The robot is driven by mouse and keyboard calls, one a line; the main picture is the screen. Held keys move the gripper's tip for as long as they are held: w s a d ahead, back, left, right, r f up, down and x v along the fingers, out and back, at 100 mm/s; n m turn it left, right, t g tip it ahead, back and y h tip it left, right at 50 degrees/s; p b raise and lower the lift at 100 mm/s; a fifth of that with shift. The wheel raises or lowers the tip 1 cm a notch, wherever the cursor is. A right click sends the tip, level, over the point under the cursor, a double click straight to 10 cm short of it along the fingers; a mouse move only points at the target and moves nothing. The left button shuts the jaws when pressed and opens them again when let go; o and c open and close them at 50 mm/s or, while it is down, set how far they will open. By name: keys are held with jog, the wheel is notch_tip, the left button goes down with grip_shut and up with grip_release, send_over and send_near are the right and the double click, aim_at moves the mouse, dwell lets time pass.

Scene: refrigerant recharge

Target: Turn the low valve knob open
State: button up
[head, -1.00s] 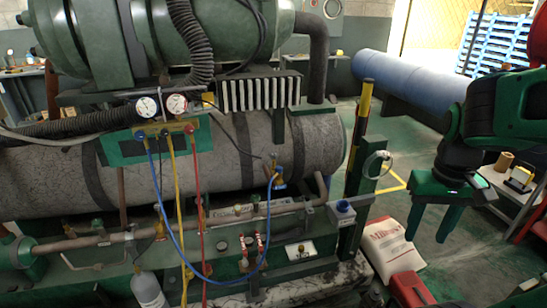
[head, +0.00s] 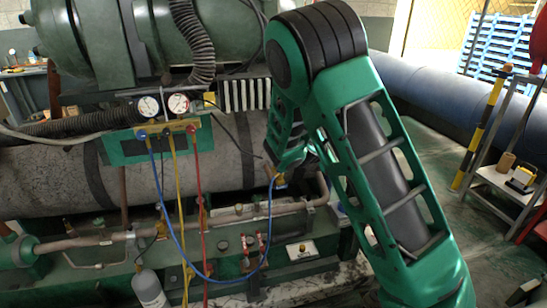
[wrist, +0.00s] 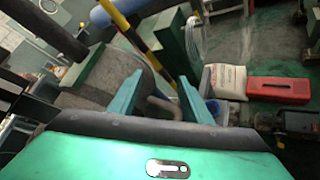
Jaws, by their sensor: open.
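The gauge manifold (head: 160,147) hangs on the green machine at left in the head view, with two round gauges (head: 149,106) on top. A small blue knob (head: 141,134) sits at its left end; I take it as the low valve knob. A red knob (head: 190,128) sits at its right end. In the wrist view my gripper (wrist: 160,92) is open, with two green fingers apart and nothing visible between them. In the head view my arm mostly hides the gripper, which is to the right of the manifold and apart from it. The wrist view does not show the manifold.
Blue, yellow and red hoses hang from the manifold; the blue hose (head: 268,222) loops right to a brass fitting (head: 280,181) close by my gripper. A grey cylinder (head: 148,288) stands below. A white bag (wrist: 224,81) and red box (wrist: 279,89) lie on the floor.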

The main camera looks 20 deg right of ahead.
jog(key=w+a+n+t+y, duration=0.1)
jog(key=w+a+n+t, duration=0.3)
jog(key=a, duration=0.3)
jog(key=w+a+f+n+t+y, duration=0.1)
jog(key=w+a+n+t, duration=0.15)
jog(key=a+n, duration=0.35)
jog(key=w+a+n+t+y, duration=0.15)
jog(key=w+a+n, duration=0.25)
jog(key=a, duration=0.4)
notch_tip(320, 180, down, 8)
jog(key=shift+h, duration=0.25)
jog(key=x, duration=0.8)
jog(key=shift+d, duration=0.1)
jog(key=shift+c, duration=0.7)
